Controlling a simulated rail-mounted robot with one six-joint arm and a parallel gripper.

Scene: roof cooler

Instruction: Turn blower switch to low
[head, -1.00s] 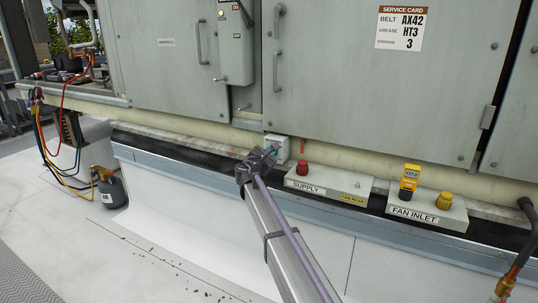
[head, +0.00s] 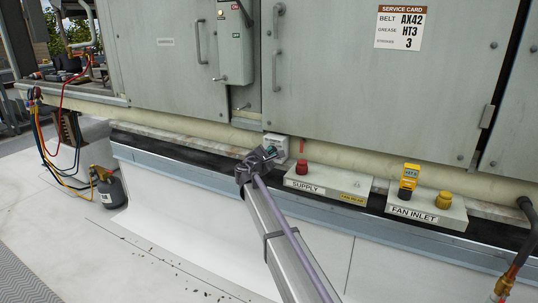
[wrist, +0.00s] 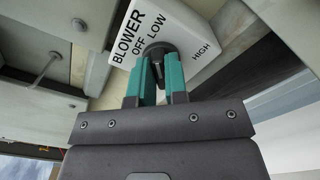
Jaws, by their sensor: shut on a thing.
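The blower switch is a small white box (head: 280,141) low on the unit's wall, left of the supply plate. In the wrist view the box (wrist: 188,24) reads BLOWER, with OFF, LOW and HIGH around a dark round knob (wrist: 158,50). My gripper (wrist: 162,75) has its teal fingers closed on the knob's sides. In the head view my gripper (head: 268,155) reaches the front of the box and partly covers it. The fingers hide part of the knob, and I cannot tell for sure which mark it points to.
The supply plate (head: 335,188) with a red cap (head: 302,167) is just right of the switch. The fan inlet plate (head: 455,215) carries a yellow meter (head: 410,178) and a yellow cap (head: 444,200). A disconnect box (head: 233,60) is above left.

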